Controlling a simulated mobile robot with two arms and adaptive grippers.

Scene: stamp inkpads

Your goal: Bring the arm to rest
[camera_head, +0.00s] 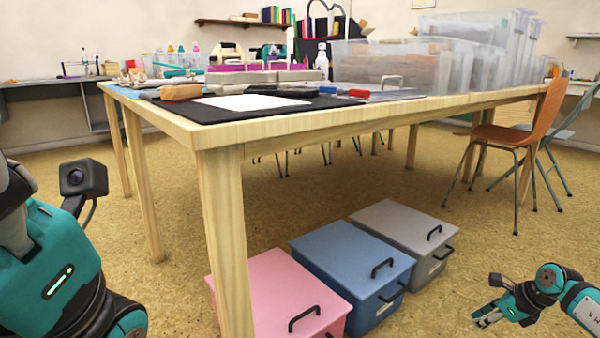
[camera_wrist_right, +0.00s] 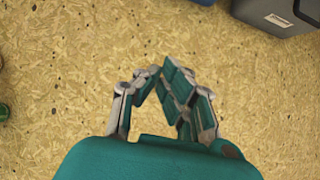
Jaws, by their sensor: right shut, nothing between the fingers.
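My right gripper (camera_head: 482,318) is low at the bottom right in the head view, over the floor and to the right of the storage boxes. In the right wrist view the same gripper (camera_wrist_right: 162,80) points at the bare floor, its fingers brought together with nothing between them. On the left of the head view my left arm shows close up with a small black camera on it. The fingers of my left gripper are not visible.
A wooden table (camera_head: 330,125) carries papers, inkpads and clear plastic bins (camera_head: 390,65). Under its edge stand a pink box (camera_head: 275,290), a blue box (camera_head: 350,255) and a grey box (camera_head: 400,225). An orange chair (camera_head: 545,105) stands at the right.

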